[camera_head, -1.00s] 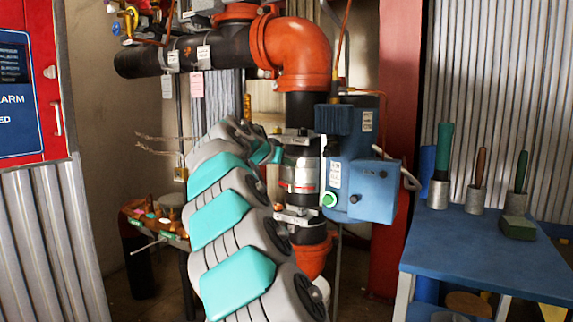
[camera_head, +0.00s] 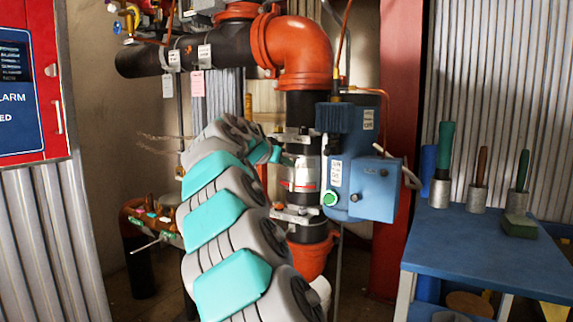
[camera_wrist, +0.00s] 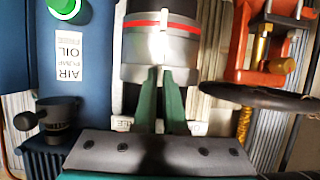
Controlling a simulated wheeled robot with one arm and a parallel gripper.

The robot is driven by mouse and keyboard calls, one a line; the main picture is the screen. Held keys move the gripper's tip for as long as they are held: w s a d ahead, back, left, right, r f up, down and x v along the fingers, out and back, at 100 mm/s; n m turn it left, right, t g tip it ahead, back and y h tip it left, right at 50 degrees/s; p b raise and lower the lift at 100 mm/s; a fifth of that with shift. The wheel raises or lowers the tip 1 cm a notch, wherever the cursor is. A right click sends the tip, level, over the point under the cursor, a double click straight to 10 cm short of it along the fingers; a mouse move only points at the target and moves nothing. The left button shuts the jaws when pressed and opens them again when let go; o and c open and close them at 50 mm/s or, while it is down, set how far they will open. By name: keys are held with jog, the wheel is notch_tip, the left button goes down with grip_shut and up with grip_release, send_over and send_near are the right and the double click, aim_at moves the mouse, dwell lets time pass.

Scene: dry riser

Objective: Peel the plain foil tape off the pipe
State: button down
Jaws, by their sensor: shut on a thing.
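The black vertical pipe (camera_head: 308,232) has silvery foil around its middle, between two clamps. A plain foil tape band (camera_head: 305,161) shows above a band with a red stripe (camera_head: 300,187). In the wrist view the red-striped band (camera_wrist: 160,25) is at the top, and plain silver foil (camera_wrist: 187,76) lies below it. My gripper (camera_head: 284,160) is at the pipe's left side in the head view. Its green fingers (camera_wrist: 160,72) are shut at the foil, with a narrow bright gap between them. The pinched edge is mostly hidden.
A blue pump box (camera_head: 372,185) with a green button stands close right of the pipe. Orange pipe fittings (camera_head: 295,50) are above. A blue table (camera_head: 480,250) at right holds several handled tools. A valve assembly (camera_head: 150,215) is at lower left.

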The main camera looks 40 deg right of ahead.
jog(key=s+a+b, duration=0.3)
jog(key=a, duration=0.4)
dwell(0.6)
dwell(0.4)
